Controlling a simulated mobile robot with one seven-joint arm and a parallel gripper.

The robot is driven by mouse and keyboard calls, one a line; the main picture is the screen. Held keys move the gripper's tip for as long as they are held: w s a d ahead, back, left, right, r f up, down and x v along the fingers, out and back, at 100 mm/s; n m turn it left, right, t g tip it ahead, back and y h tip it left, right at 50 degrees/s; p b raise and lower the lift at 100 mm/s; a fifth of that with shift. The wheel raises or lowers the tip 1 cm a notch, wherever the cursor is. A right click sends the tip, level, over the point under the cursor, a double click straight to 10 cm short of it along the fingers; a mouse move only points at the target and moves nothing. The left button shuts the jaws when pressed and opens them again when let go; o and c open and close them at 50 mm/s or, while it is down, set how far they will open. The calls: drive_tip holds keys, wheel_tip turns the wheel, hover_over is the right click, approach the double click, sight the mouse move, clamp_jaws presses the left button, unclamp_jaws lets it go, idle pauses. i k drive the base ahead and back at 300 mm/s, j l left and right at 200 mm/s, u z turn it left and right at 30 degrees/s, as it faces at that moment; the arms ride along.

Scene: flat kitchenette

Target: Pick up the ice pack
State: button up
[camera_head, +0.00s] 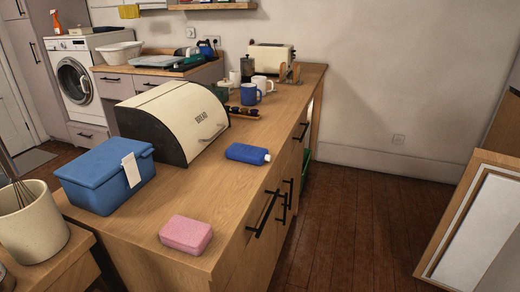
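The ice pack appears to be the flat blue block with a white cap (247,153), lying on the wooden counter (190,195) near its right edge. It lies just right of the cream bread bin, and its white cap points right. Its top and near side are in clear view. My gripper is not in view, so its state and its distance from the ice pack do not show.
A blue box with a white tag (92,192) and a pink rounded block (186,234) are nearer on the counter. The bread bin (165,110) stands behind the ice pack on the left. Mugs (250,94) stand farther back. The floor (345,220) right of the counter is clear.

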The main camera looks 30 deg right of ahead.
sight(245, 154)
drive_tip(key=l, duration=1.95)
drive_tip(key=k+u, duration=0.05)
